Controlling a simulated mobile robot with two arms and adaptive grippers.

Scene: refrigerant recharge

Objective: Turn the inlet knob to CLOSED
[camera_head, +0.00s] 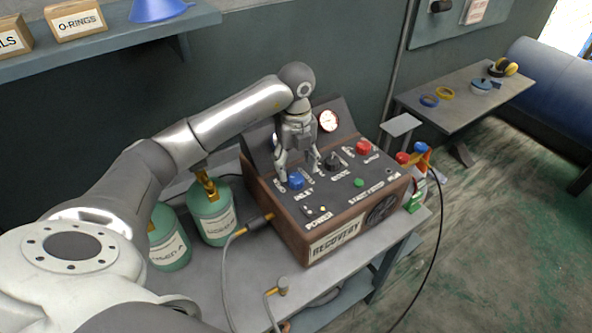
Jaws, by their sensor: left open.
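The recovery machine (281,221) is a brown box with a dark sloped-back panel, standing on a grey bench. Its blue inlet knob (296,181) is at the left of the top panel, with small labels around it too small to read surely. My left gripper (300,168) points down from above, its fingers open. One finger is just behind and left of the blue knob, the other to its right. I cannot tell whether either finger touches the knob, and its pointer direction is unclear. My right gripper is out of view.
A black knob (332,161), a red knob (363,146) and a green button (359,183) share the panel. A gauge (328,120) stands behind. Green cylinders (212,214) and hoses are at left; spray bottles (418,160) are at right. A shelf (120,40) hangs upper left.

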